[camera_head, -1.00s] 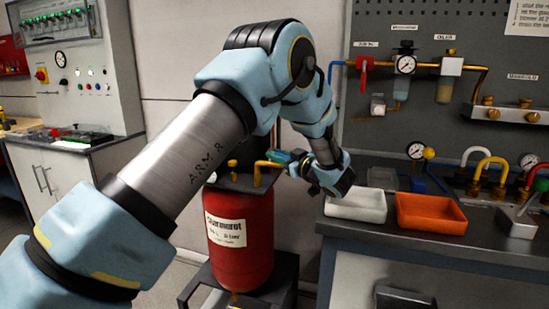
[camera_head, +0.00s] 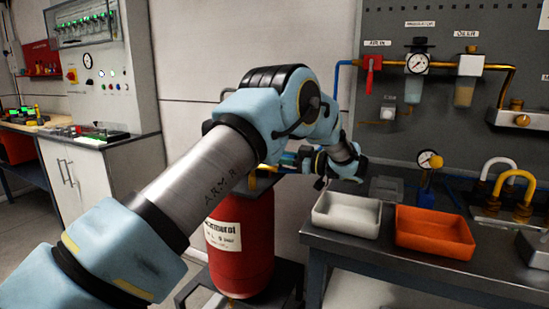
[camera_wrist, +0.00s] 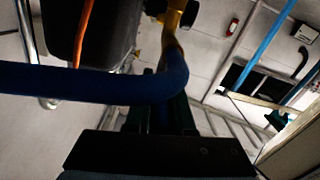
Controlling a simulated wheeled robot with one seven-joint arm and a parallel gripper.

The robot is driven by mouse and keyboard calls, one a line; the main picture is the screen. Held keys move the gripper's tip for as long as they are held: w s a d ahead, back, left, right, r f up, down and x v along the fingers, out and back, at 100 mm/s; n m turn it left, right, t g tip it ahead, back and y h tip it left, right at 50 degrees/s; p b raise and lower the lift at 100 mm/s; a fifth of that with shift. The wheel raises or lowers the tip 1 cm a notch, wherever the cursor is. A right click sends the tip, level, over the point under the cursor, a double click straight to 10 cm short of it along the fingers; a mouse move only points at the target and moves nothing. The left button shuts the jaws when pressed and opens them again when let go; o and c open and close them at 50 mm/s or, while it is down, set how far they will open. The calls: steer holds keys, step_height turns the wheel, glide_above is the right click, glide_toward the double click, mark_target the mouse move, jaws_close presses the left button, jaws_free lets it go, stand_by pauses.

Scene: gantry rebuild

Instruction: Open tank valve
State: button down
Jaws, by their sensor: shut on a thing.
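The red tank (camera_head: 240,250) with a white label stands upright at lower middle in the head view. Brass pipework (camera_head: 264,168) sits at its top, partly hidden by my arm. My gripper (camera_head: 303,160) reaches in from the right, level with this pipework. In the wrist view, a blue bent handle (camera_wrist: 85,82) crosses the picture and curves toward a brass fitting (camera_wrist: 176,18). The dark fingers of my gripper (camera_wrist: 163,115) are shut on this handle near its bend. The exact grip is dark and partly hidden. How far the valve is turned cannot be told.
A white tray (camera_head: 318,220) and an orange tray (camera_head: 398,240) stand on the bench right of the tank, close below my wrist. Behind them is a grey panel with a red-handled valve (camera_head: 371,72) and a gauge (camera_head: 417,63). A cabinet (camera_head: 120,175) stands at left.

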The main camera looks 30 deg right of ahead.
steer(key=shift+w+r, duration=0.1)
steer(key=c, duration=0.8)
jaws_free()
steer(key=shift+b+v, duration=1.3)
steer(key=shift+v, duration=4.15)
